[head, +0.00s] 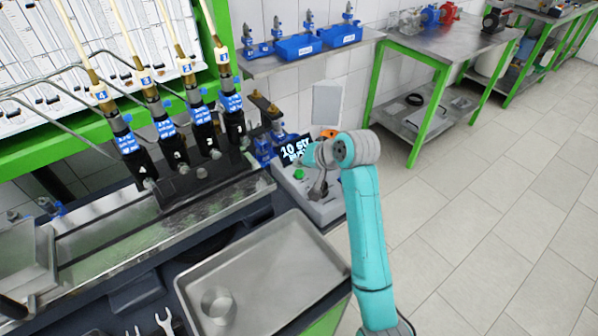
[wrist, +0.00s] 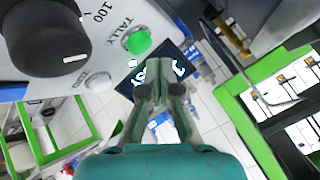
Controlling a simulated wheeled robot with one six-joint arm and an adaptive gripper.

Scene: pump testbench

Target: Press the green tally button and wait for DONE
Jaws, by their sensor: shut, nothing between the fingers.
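The green tally button (wrist: 138,42) sits on a light grey control box, with the label TALLY beside it. It also shows as a small green spot in the head view (head: 299,174). My gripper (wrist: 160,72) is shut and empty, with its fingertips just below and right of the button in the wrist view; there is a gap between them in the picture. I cannot tell how far above the panel the fingertips are. The dark display (head: 294,149) shows white text that seems to begin "10"; my arm and fingers cover part of it.
A large black knob (wrist: 45,35) and a white button marked ZERO (wrist: 98,82) are close to the green button. Black injectors (head: 204,130) stand left of the box. A metal tray (head: 270,270) lies in front. Open tiled floor is to the right.

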